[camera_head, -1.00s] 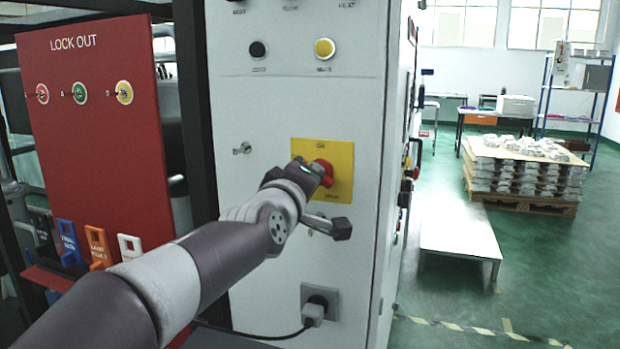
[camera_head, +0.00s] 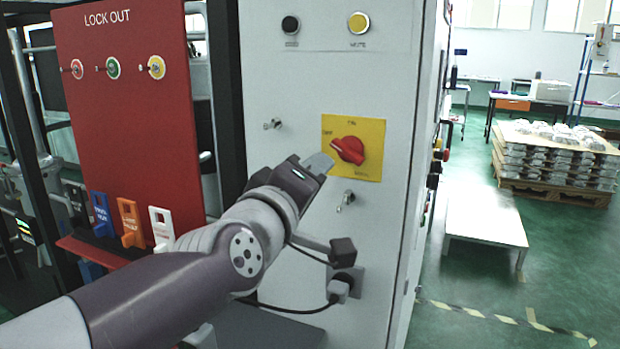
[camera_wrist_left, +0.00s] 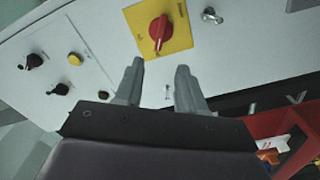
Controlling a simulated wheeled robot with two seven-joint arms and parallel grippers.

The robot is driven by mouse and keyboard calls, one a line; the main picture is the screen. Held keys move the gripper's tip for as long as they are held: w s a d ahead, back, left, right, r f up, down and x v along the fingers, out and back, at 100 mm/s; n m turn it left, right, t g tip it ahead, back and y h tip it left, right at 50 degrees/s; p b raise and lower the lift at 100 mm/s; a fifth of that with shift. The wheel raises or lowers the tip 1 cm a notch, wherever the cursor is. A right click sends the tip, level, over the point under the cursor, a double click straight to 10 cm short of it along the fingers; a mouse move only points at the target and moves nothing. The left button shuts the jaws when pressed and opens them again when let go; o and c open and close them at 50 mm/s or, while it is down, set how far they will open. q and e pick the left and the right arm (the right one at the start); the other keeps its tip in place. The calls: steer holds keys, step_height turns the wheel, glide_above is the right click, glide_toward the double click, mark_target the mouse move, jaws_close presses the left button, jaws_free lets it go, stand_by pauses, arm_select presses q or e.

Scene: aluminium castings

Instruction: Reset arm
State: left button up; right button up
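My left arm comes in from the lower left in the head view. My left gripper (camera_head: 318,164) is just left of and below a red rotary knob (camera_head: 348,151) on a yellow plate (camera_head: 370,132), apart from the knob. In the left wrist view the two fingers (camera_wrist_left: 160,74) are spread with nothing between them. The red knob (camera_wrist_left: 161,32) and yellow plate (camera_wrist_left: 180,38) lie beyond the fingertips there. My right gripper is not in view.
The white cabinet (camera_head: 290,85) stands close in front. A plug with a cable (camera_head: 340,290) sits below the gripper. A low white platform (camera_head: 487,222) and stacked castings (camera_head: 555,160) stand at right.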

arm_select(q)
steer(key=shift+s, duration=0.3)
step_height(320, 180, down, 18)
steer(key=s+a+f+m+g+y+p, duration=0.1)
steer(key=s+m+g+y+p, duration=0.15)
steer(key=m+g, duration=0.45)
steer(key=s+a+f+m+g+y+p, duration=0.1)
steer(key=s+a+f+g+y+p, duration=0.2)
steer(key=s+a+f+g, duration=0.6)
steer(key=s+a+f+p, duration=0.2)
steer(key=s+a+f, duration=0.1)
steer(key=f, duration=0.3)
steer(key=shift+s+a+f+m, duration=0.3)
steer(key=shift+s+a+m, duration=0.1)
steer(key=shift+s, duration=0.35)
